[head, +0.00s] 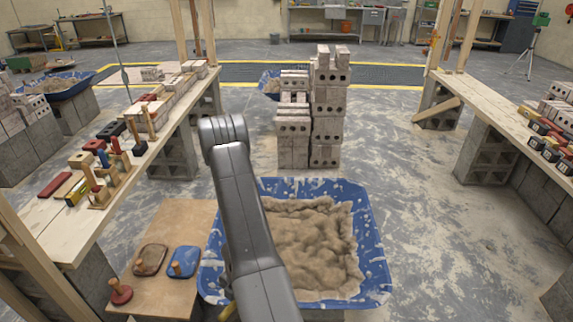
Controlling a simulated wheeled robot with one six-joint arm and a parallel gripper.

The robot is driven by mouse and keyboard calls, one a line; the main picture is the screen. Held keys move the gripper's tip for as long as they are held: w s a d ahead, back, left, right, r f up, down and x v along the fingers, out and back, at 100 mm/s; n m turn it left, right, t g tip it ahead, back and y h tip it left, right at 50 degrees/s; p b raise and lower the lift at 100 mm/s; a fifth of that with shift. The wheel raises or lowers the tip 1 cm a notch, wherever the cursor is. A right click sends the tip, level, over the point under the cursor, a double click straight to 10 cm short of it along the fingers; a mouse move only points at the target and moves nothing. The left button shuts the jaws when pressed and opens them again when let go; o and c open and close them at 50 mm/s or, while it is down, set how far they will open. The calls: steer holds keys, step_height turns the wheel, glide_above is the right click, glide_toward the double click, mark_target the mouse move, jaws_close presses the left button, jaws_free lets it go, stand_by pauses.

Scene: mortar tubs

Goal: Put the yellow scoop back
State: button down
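A small yellow piece (228,312) shows at the bottom edge, beside my arm and in front of the blue mortar tub (375,270). It may be part of the yellow scoop, but too little shows to tell. The tub is full of lumpy tan mortar (315,240), and my arm crosses its left part. My gripper is not in view, so I cannot see whether it holds anything.
A board (165,235) left of the tub bears a brown float, a blue float (183,262) and a red-based tool (120,292). The left plank (40,222) holds tools and bricks. Brick stacks (326,110) stand behind the tub. Open floor lies right.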

step_height(320, 180, up, 4)
steer(key=p, duration=0.3)
steer(key=shift+f, duration=0.1)
step_height(320, 180, down, 7)
steer(key=b, duration=0.7)
step_height(320, 180, up, 7)
steer(key=p, duration=0.6)
steer(key=shift+r+p, duration=0.2)
steer(key=shift+p, duration=0.2)
step_height(320, 180, down, 2)
steer(key=shift+b, duration=1.05)
step_height(320, 180, down, 6)
steer(key=b, duration=0.6)
step_height(320, 180, up, 11)
steer(key=p, duration=1)
steer(key=shift+r+p, duration=0.1)
steer(key=shift+p, duration=0.3)
steer(key=shift+w, duration=0.15)
